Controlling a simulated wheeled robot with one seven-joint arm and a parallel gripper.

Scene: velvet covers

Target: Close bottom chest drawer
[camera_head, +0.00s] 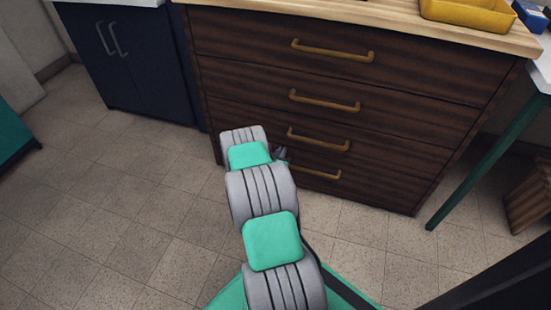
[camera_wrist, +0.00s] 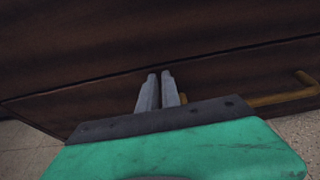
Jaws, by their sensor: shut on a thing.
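The dark brown wooden chest (camera_head: 440,110) has several stacked drawers with brass-coloured bar handles. The bottom drawer (camera_head: 375,192) is at floor level; its front looks about flush with the others, though any small gap is hard to judge. Its handle (camera_head: 322,174) shows right of my gripper (camera_head: 283,153). In the wrist view my gripper (camera_wrist: 160,76) has its two grey fingers nearly together against the dark fronts, shut at the left end of the bottom handle (camera_wrist: 285,97). The green gripper body hides part of that handle, so the contact itself is hidden.
A dark blue cabinet (camera_head: 135,65) stands left of the chest. A green table leg (camera_head: 480,170) and a wooden crate (camera_head: 530,195) are at right. A yellow tray (camera_head: 468,12) sits on the worktop. The tiled floor (camera_head: 110,210) at left is clear.

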